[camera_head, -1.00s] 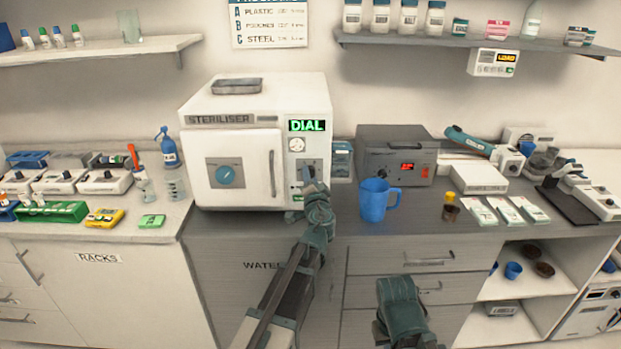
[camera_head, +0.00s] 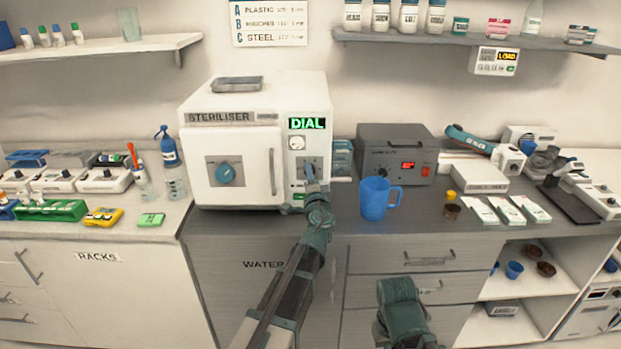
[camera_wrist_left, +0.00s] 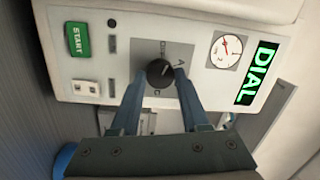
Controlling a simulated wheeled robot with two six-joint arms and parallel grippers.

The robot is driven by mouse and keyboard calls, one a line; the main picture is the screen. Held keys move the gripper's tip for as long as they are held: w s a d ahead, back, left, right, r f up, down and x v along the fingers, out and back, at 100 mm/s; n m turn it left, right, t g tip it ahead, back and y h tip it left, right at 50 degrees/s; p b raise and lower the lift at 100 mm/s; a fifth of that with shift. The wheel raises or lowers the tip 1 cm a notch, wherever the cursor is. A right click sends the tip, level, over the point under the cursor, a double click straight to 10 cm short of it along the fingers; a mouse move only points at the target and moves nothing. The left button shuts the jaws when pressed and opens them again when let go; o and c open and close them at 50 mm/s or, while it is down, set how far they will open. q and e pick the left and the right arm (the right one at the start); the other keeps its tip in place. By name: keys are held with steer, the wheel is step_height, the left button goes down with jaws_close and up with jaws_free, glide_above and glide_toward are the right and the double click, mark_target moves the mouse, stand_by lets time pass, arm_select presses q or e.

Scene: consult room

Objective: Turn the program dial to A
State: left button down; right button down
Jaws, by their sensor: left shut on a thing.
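The white steriliser (camera_head: 240,97) stands on the grey counter with its control panel on the right side of its front. The program dial (camera_wrist_left: 160,72) is a small black round knob on a grey plate, with a letter A printed beside it in the left wrist view. My left gripper (camera_wrist_left: 161,78) is shut on this dial, one blue finger on each side. In the head view my left gripper (camera_head: 312,180) reaches the panel from below and hides the dial. I cannot tell clearly which mark the dial points at. My right arm shows at the bottom, but its fingers do not.
A lit green DIAL display (camera_head: 307,123) and a round gauge (camera_head: 297,143) sit above the dial. A green START button (camera_wrist_left: 77,39) is on the same panel. A blue mug (camera_head: 374,199) stands right of the steriliser, and a grey box (camera_head: 396,153) behind it.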

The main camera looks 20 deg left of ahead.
arm_select(q)
steer(key=shift+f+m+t+h+b, duration=0.15)
steer(key=shift+m+t+b, duration=0.15)
steer(key=shift+m, duration=1.65)
steer(key=shift+r+m+t+h+b, duration=0.15)
steer(key=shift+m+t+b, duration=0.1)
steer(key=shift+m, duration=1.7)
arm_select(e)
steer(key=shift+f, duration=0.6)
arm_select(q)
steer(key=shift+f, duration=0.1)
steer(key=shift+c, duration=2)
jaws_free()
steer(key=shift+s, duration=0.15)
